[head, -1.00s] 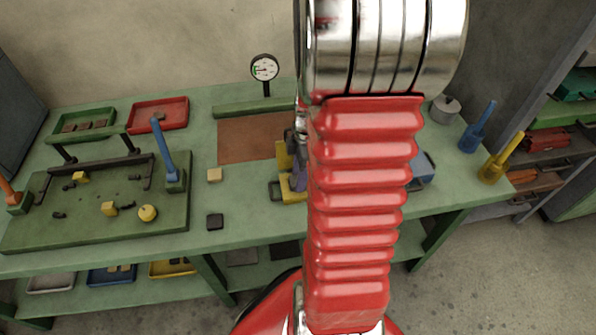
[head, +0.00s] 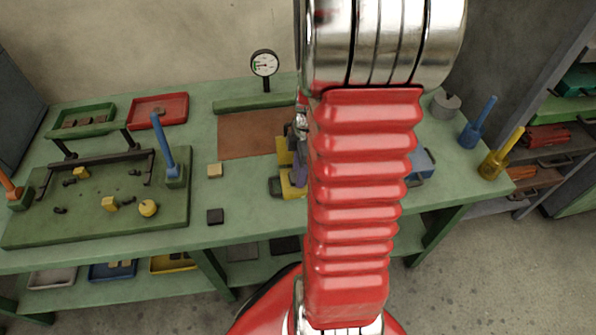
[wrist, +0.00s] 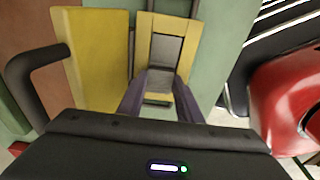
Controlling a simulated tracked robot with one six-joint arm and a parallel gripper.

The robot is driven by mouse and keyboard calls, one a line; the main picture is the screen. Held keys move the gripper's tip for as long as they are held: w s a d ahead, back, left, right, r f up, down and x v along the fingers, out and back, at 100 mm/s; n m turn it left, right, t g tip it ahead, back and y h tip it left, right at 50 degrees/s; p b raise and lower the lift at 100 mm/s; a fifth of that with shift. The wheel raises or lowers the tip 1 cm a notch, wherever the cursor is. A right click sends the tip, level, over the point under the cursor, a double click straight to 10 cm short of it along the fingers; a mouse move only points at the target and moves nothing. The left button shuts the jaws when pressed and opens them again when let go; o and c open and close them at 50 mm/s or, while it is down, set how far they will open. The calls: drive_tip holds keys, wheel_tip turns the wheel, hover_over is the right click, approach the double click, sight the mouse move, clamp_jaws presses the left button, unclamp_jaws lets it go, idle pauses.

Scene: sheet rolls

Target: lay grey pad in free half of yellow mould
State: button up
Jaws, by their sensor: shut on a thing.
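The yellow mould (head: 293,190) lies on the green bench, partly hidden behind my arm in the head view. In the wrist view it shows a plain yellow slab (wrist: 95,60) at left and a yellow frame (wrist: 184,55) around a grey recess at right. My gripper (wrist: 160,87), with purple fingers, is over the near part of that frame. It is shut on the grey pad (wrist: 160,80), which shows between the fingers. I cannot tell whether the pad touches the frame. The gripper (head: 299,175) is mostly hidden by my arm in the head view.
A black handle (wrist: 35,75) sticks out beside the slab. A brown mat (head: 245,135) lies behind the mould, with a dial gauge (head: 264,65) beyond. A small tan block (head: 214,170) and a black block (head: 215,216) lie to its left. A blue thing (head: 422,165) stands right of my arm.

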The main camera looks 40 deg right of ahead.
drive_tip(key=shift+s+f, duration=0.3)
drive_tip(key=shift+f, duration=0.05)
drive_tip(key=o, duration=1.1)
drive_tip(key=shift+r, duration=0.1)
wheel_tip(320, 180, up, 14)
drive_tip(key=d, duration=0.1)
drive_tip(key=shift+s+d, duration=0.2)
